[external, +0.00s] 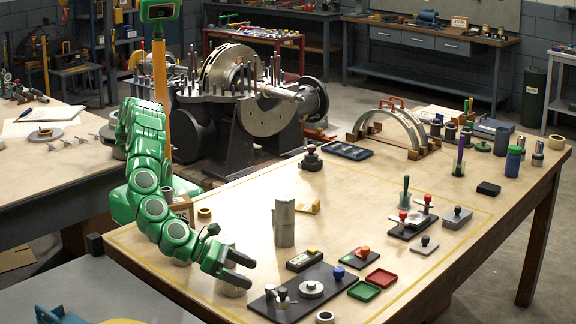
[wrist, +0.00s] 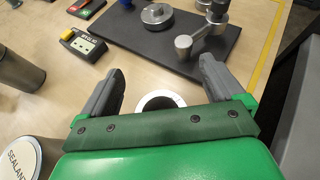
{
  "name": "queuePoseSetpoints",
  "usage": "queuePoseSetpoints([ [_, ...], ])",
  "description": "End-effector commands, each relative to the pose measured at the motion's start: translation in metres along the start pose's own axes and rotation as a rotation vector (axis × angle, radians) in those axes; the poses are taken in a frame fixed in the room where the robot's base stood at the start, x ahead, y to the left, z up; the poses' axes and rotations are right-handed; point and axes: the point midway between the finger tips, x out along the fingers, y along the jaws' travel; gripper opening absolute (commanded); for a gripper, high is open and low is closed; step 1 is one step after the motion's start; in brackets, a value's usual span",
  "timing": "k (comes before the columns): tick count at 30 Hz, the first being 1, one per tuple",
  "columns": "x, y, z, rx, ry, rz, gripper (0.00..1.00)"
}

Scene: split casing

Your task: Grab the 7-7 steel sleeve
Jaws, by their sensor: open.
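A short steel sleeve with a bright round rim (wrist: 160,99) stands on the table between my fingers in the wrist view; my gripper's body hides its near side. No 7-7 marking is readable on it.
A dark plate (external: 318,279) with metal parts lies just right of my gripper. A tall steel cylinder (external: 284,224) stands behind it. A sealant can (wrist: 18,160) is close at lower left in the wrist view. A small yellow-and-black device (wrist: 84,43) lies beyond the fingers.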

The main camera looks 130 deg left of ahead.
Motion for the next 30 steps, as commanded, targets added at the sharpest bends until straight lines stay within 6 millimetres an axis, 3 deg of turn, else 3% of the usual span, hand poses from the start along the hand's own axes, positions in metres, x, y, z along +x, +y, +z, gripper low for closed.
queuePoseSetpoints([
  [6,-0.044,-0.007,-0.03,-0.005,-0.034,0.045,0.95],
  [13,-0.064,-0.006,-0.045,-0.011,-0.052,0.073,0.95],
  [30,-0.026,0.001,-0.043,-0.01,-0.057,0.08,0.95],
])
